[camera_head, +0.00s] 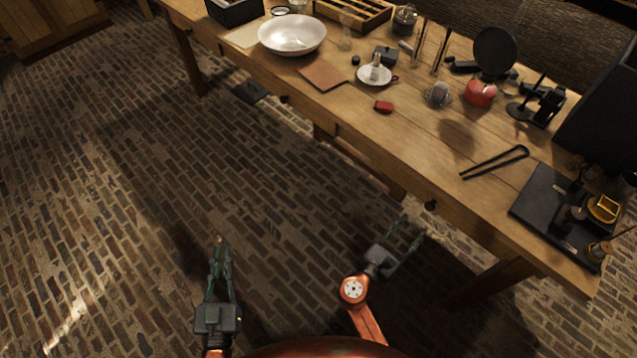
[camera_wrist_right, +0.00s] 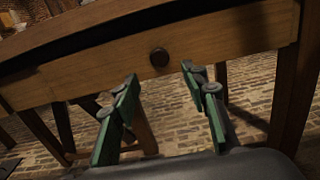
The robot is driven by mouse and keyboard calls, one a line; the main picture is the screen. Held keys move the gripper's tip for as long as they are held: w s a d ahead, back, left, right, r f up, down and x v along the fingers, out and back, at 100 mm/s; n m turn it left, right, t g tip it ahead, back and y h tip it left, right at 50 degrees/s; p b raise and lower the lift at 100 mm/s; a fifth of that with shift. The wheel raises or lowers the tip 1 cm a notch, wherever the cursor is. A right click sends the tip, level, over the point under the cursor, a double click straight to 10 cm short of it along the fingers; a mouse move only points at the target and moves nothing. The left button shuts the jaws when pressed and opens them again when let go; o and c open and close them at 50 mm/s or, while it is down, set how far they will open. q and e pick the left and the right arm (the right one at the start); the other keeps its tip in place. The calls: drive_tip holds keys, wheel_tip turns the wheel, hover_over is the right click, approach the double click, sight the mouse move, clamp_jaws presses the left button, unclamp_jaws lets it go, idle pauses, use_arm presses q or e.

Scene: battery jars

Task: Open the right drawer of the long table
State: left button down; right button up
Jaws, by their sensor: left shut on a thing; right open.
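The long wooden table (camera_head: 440,150) runs from the upper left to the right in the head view. The right drawer's dark round knob (camera_head: 431,205) is on its front side; in the right wrist view the knob (camera_wrist_right: 159,57) stands on the wooden drawer front (camera_wrist_right: 225,40). My right gripper (camera_head: 413,226) is open and empty, its fingers pointing at the knob. In the wrist view the fingertips (camera_wrist_right: 159,78) are either side of and slightly below the knob, apart from it. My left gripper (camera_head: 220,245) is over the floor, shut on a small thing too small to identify.
Another knob (camera_head: 284,98) is further left on the table front. A white bowl (camera_head: 292,34), a red block (camera_head: 383,106), black tongs (camera_head: 495,162) and a dark tray (camera_head: 535,205) are on the tabletop. The brick floor (camera_head: 110,200) at left is mostly clear.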

sight(428, 209)
use_arm(q)
wheel_tip(428, 209, down, 4)
drive_tip(key=shift+w+r+b, duration=0.1)
drive_tip(key=shift+r+b, duration=0.1)
drive_tip(key=shift+b, duration=0.85)
use_arm(e)
drive_tip(key=x, duration=0.9)
drive_tip(key=shift+w+f, duration=0.1)
drive_tip(key=shift+c, duration=0.2)
clamp_jaws()
